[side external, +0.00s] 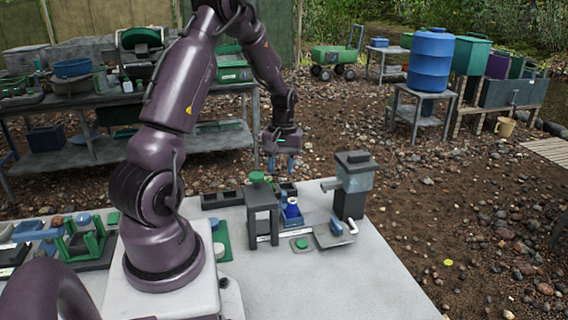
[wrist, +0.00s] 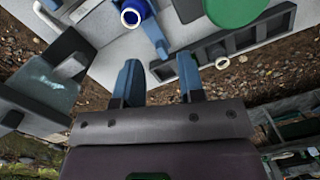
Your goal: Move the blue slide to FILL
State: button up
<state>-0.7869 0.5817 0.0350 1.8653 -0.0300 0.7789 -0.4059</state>
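My gripper (side external: 281,163) hangs fingers-down above the back of the table, apart from everything below it. In the wrist view its two blue fingertips (wrist: 159,80) are spread with nothing between them. A small blue bottle-like piece (side external: 291,211) with a pale ring stands in the station between a grey stand and a grey dispenser. It also shows in the wrist view (wrist: 138,13), with a blue bar (wrist: 155,36) beside it. The bar may be the blue slide; I cannot tell for sure. White label strips are too small to read, so I cannot make out FILL.
The grey stand with a green knob (side external: 257,178) is left of the blue piece. The tall grey dispenser (side external: 353,184) and a blue handle (side external: 337,226) are right of it. A dark slotted tray (side external: 222,200) lies behind. The table's front (side external: 340,285) is clear.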

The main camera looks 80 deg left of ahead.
aim_at(284, 192)
jog(key=a+n, duration=0.1)
jog(key=w+a+f+n, duration=0.1)
jog(key=a, duration=0.1)
jog(key=w+a+f+n, duration=0.1)
jog(key=a, duration=0.1)
jog(key=shift+f+n+t+y, duration=0.1)
jog(key=shift+n+t+y, duration=0.2)
jog(key=shift+y, duration=0.1)
jog(key=shift+f, duration=0.25)
jog(key=shift+d+f, duration=0.1)
jog(key=shift+f, duration=4.15)
grip_shut()
